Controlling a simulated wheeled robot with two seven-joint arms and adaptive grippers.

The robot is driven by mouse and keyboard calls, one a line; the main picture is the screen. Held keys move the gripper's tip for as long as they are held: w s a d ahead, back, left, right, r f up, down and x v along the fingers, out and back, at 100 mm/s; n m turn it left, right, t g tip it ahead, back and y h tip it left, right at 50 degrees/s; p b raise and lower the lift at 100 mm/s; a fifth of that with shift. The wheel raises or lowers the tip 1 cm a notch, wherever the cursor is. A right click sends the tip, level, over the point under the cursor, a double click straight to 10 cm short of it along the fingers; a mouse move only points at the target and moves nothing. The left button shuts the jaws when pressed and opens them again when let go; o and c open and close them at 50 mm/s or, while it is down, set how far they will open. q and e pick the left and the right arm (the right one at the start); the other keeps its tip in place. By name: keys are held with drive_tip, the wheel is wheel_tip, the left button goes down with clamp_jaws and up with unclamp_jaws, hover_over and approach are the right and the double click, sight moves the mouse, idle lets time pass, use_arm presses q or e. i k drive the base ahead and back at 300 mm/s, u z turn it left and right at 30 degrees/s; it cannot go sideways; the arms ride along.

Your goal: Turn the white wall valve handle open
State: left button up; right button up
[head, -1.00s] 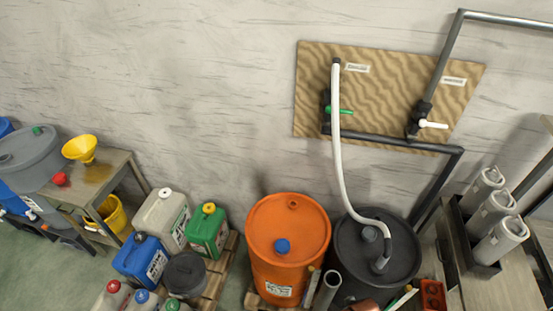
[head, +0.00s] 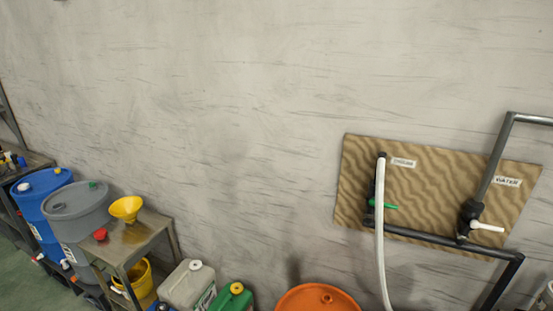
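The white valve handle (head: 487,227) sits on the black valve body (head: 470,217) at the right of the wavy brown wall board (head: 430,178). The handle points right, nearly level with a slight downward tilt, across the line of the grey pipe (head: 494,160) that rises from the valve. A green valve handle (head: 389,206) is further left on the same board, beside the white hose (head: 380,240). Neither of my grippers shows in the head view.
An orange drum (head: 318,299) stands below the board, cut off by the lower edge. Grey (head: 184,285) and green (head: 232,297) canisters stand left of it. A bench (head: 152,238) with a yellow funnel (head: 126,208) and blue (head: 44,198) and grey (head: 75,210) drums are at left. The wall between is bare.

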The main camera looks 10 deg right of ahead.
sight(475, 224)
drive_tip(key=z, duration=1.7)
drive_tip(key=k, duration=1.3)
drive_tip(key=u, duration=0.75)
drive_tip(key=i, duration=1.45)
drive_tip(key=z, duration=0.05)
